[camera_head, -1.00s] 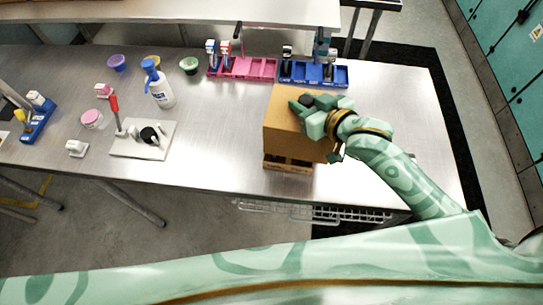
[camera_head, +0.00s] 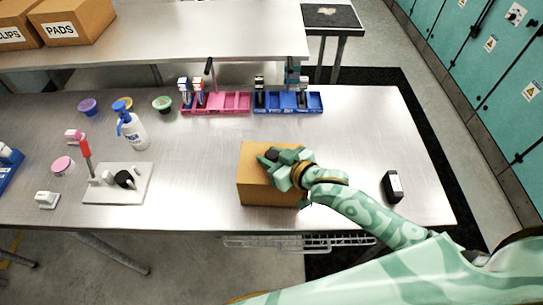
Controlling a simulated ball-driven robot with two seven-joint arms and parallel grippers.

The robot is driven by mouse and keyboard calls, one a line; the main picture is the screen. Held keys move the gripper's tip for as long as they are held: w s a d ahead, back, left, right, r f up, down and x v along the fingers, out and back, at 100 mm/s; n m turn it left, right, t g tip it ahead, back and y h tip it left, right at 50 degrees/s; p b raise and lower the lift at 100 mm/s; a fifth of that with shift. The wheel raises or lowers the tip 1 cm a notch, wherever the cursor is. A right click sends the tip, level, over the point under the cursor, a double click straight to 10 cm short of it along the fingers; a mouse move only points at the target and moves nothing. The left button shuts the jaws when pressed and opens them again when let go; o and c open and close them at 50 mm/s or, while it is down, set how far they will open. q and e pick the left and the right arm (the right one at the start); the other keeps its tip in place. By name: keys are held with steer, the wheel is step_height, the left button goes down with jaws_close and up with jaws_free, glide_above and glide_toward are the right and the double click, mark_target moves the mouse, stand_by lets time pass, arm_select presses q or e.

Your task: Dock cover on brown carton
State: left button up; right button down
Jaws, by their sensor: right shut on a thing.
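The brown cover (camera_head: 263,190) is a box-shaped shell standing near the front edge of the metal table. Its lower edge appears level with the tabletop, and no carton shows beneath it, so the brown carton is hidden. My right gripper (camera_head: 274,156) is shut on the dark knob on top of the cover, with the arm coming in from the right. The cover looks upright. My left gripper is not in view.
A pink tray (camera_head: 215,109) and a blue tray (camera_head: 315,110) stand behind. A small black device (camera_head: 392,187) lies to the right, beyond my arm. Table around the cover is clear.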

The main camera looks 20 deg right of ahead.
steer(key=shift+f, duration=0.1)
steer(key=shift+f, duration=0.15)
steer(key=c, duration=1)
jaws_free()
steer(key=shift+c, duration=0.2)
steer(key=shift+r, duration=0.35)
steer(key=p+v, duration=0.1)
steer(key=v, duration=1.1)
